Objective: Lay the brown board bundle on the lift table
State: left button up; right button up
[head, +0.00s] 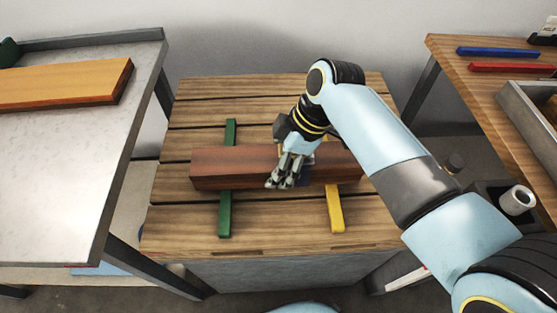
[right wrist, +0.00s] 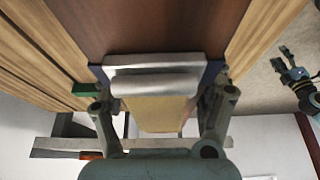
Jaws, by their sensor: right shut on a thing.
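The brown board bundle (head: 235,165) lies level across a green strip (head: 226,205) and a yellow strip (head: 335,208) over a slatted wooden table (head: 180,215), which looks like the lift table. I cannot tell whether it touches the strips or hangs slightly above them. My right gripper (head: 287,178) is shut on the bundle near its middle, from above, and hides part of it. In the right wrist view the brown surface (right wrist: 150,25) fills the top between the fingers. A dark gripper, seemingly my left (right wrist: 296,75), shows at that view's right edge; its jaw state is unclear.
A metal-topped table (head: 60,170) with an orange board (head: 65,84) stands at left, across a gap. A wooden bench (head: 465,85) at right carries a blue bar (head: 497,52), a red bar (head: 510,68) and a grey tray (head: 522,112). My right arm spans the right side.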

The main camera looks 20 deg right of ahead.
jog(key=shift+w+f, duration=0.1)
jog(key=o, duration=1.8)
jog(key=shift+r, duration=0.2)
jog(key=p+v, duration=0.1)
jog(key=v, duration=1.1)
jog(key=shift+s+f, duration=0.1)
jog(key=shift+s, duration=0.15)
